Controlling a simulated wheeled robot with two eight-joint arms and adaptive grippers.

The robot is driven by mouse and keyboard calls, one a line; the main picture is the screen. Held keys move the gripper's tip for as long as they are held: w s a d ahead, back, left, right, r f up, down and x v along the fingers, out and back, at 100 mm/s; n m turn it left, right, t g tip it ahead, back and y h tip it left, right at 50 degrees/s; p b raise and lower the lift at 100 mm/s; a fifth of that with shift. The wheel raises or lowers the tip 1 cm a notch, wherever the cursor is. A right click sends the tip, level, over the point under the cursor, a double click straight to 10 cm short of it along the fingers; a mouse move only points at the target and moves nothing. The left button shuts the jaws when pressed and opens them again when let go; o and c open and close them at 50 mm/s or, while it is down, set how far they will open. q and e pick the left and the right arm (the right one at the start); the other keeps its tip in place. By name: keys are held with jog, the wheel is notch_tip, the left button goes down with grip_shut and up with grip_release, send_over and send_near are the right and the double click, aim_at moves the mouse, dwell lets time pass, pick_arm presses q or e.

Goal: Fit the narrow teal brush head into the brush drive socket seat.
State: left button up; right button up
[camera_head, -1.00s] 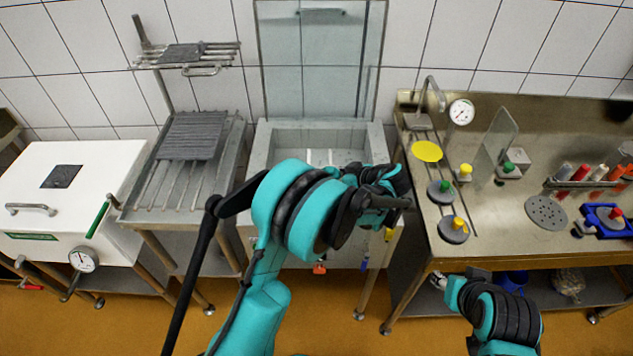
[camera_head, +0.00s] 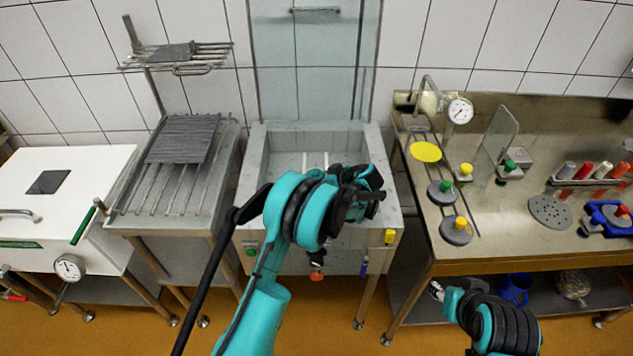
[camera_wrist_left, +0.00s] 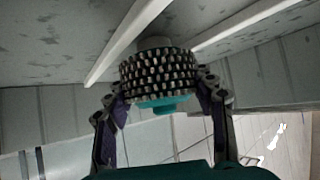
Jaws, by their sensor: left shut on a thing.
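The brush head (camera_wrist_left: 158,72) is in the left wrist view, a short drum of dark and pale bristles with a teal end (camera_wrist_left: 162,104). My left gripper (camera_wrist_left: 161,90) is shut on it, one finger on each side. A grey round stub (camera_wrist_left: 153,43) shows just beyond the bristles; I cannot tell whether it is the socket seat or whether the brush touches it. In the head view my left gripper (camera_head: 366,190) is over the front right of the grey basin, and the brush is hidden there. My right gripper (camera_head: 438,291) is low before the steel table, its jaws too small to judge.
The basin (camera_head: 250,175) has a clear raised panel (camera_head: 310,70) behind it and pale rails inside. A rack stand (camera_head: 180,140) and a white chest (camera_head: 95,170) stand left. The steel table (camera_head: 480,240) at right holds gauges, knobs and coloured tubes.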

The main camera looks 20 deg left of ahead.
pick_arm(q)
jog(key=o, duration=1.6)
jog(key=shift+r, duration=0.1)
jog(key=p+v, duration=0.3)
jog(key=v, duration=0.9)
jog(key=s+a+r+m+h, duration=0.3)
jog(key=s+r, duration=0.3)
jog(key=s, duration=0.2)
jog(key=s+a+r+m+h, duration=0.25)
jog(key=s+r+m, duration=0.2)
jog(key=s, duration=0.25)
jog(key=s+m+h, duration=0.1)
jog(key=s, duration=0.4)
jog(key=s+m+t+h, duration=0.1)
jog(key=s+m, duration=0.1)
jog(key=s, duration=0.4)
jog(key=s+m+t+h, duration=0.1)
jog(key=s, duration=0.5)
jog(key=shift+s+m+h, duration=0.15)
jog(key=shift+m+h, duration=0.2)
